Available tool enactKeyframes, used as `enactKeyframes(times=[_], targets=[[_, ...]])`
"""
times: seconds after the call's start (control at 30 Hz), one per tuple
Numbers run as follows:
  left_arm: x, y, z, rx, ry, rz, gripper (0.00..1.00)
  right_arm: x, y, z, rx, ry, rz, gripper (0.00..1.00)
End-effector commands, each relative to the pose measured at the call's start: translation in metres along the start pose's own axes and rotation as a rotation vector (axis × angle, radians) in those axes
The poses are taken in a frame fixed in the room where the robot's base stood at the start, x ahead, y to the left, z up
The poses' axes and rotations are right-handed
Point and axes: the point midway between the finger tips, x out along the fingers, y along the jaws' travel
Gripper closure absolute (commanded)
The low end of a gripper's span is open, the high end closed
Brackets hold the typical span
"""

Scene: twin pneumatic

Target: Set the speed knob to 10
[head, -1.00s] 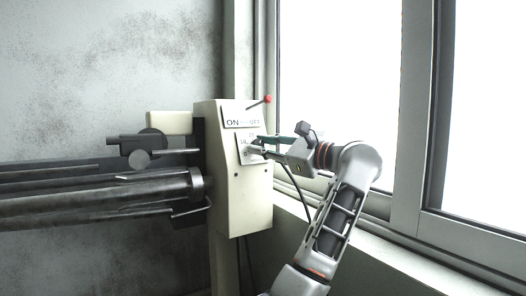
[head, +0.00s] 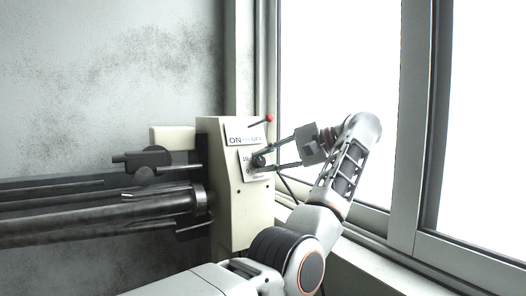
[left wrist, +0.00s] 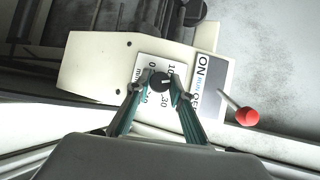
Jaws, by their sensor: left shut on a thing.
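The speed knob (left wrist: 160,83) is a small dark round knob on a white dial plate (left wrist: 148,60) printed with numbers, among them 10 and 30. The plate (head: 264,175) also shows on the side of the cream machine box in the head view. My left gripper (head: 262,160) is shut on the knob, one finger above the other in the head view. In the left wrist view, its two fingertips (left wrist: 161,85) press the knob from both sides. Which number the knob points to is not clear. My right gripper is not in view.
The cream box (head: 228,205) carries an ON/OFF plate (head: 244,135) and a red-tipped lever (head: 269,118) above the dial. Dark metal rods (head: 100,217) run left from the box. A window and its sill (head: 375,265) are close on the right.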

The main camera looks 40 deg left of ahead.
Motion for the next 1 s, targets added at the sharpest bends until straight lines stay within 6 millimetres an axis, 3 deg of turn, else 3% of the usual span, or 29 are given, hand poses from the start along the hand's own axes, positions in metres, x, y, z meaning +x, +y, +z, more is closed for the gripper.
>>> enactKeyframes(times=[0.03, 0.1, 0.33, 0.43, 0.63, 1.0], targets=[[-0.002, -0.007, 0.002, -0.039, 0.000, 0.026, 1.00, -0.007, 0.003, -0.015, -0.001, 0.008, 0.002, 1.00], [-0.002, -0.007, 0.002, -0.095, 0.000, 0.061, 1.00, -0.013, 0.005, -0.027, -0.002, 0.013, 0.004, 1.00], [-0.001, -0.005, 0.001, -0.277, -0.001, 0.173, 1.00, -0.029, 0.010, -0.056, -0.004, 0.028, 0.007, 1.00], [0.000, -0.004, 0.001, -0.350, -0.001, 0.218, 1.00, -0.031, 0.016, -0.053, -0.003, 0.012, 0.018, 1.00], [0.001, -0.003, 0.001, -0.472, -0.001, 0.293, 1.00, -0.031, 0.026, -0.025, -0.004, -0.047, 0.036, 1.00], [0.002, -0.002, 0.001, -0.591, -0.001, 0.366, 1.00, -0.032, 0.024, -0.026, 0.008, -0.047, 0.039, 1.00]])
